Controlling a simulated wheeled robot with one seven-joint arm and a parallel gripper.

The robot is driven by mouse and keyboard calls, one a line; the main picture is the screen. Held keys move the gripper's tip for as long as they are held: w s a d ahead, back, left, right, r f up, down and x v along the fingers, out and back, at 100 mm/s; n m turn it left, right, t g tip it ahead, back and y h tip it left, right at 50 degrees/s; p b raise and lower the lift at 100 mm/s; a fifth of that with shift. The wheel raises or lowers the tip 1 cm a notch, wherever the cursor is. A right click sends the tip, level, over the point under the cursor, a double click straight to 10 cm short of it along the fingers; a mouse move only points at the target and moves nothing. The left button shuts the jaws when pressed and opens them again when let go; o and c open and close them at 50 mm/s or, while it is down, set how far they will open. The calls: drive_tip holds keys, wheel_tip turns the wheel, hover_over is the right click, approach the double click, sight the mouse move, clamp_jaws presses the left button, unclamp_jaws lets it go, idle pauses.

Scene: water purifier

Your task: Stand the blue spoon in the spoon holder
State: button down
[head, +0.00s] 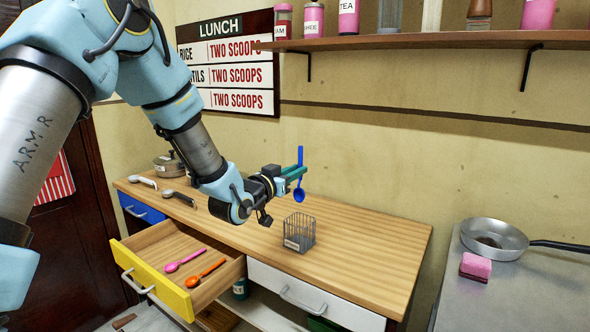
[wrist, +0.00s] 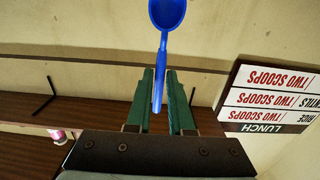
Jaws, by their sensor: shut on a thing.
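The blue spoon (head: 299,194) hangs upright in the head view, bowl down and handle up. My gripper (head: 298,172) is shut on its handle and holds it above the counter. In the wrist view the blue spoon (wrist: 166,14) stands between the green fingers of my gripper (wrist: 160,90), bowl toward the top edge. The spoon holder (head: 300,232), a grey wire basket with a small label, stands on the wooden counter. It appears below the spoon in the head view, with a clear gap between them. No spoon shows in the holder.
A yellow-fronted drawer (head: 149,281) is open, holding a pink spoon (head: 186,260) and an orange spoon (head: 205,272). Two scoops (head: 180,198) and a pot (head: 170,165) are at the counter's left. The wooden counter (head: 370,245) is clear right of the holder. A shelf (head: 420,41) runs above.

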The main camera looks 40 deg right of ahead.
drive_tip(key=shift+f+b, duration=1.05)
drive_tip(key=shift+f, duration=1.2)
wheel_tip(320, 180, down, 6)
drive_tip(key=b, duration=0.6)
drive_tip(key=c, duration=0.7)
unclamp_jaws()
drive_tip(key=b, duration=0.2)
approach(298, 185)
wheel_tip(298, 185, down, 6)
drive_tip(key=a, duration=0.2)
drive_tip(key=shift+s+a, duration=0.1)
drive_tip(key=shift+s, duration=0.25)
